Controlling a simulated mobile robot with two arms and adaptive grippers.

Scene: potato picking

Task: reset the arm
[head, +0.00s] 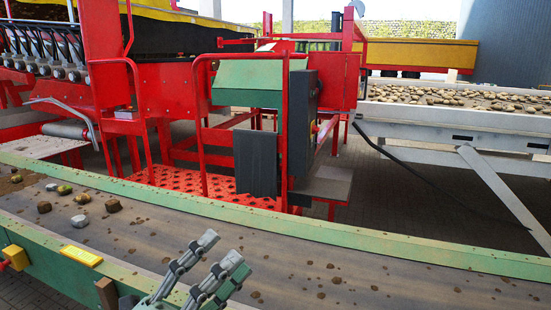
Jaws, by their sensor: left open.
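My left gripper (219,256) is in the head view at the bottom middle, over the near edge of the conveyor belt. Its two grey jointed fingers stand apart and point up and to the right. Nothing shows between them. The rest of my left arm is cut off by the bottom edge of the picture. My right arm and gripper do not show.
The brown conveyor belt (330,262) has green side rails (400,238). Several potatoes and clods, including a brown lump (113,206) and a grey stone (80,221), lie at its left. A red machine frame (140,160) stands behind. The belt's right is mostly clear.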

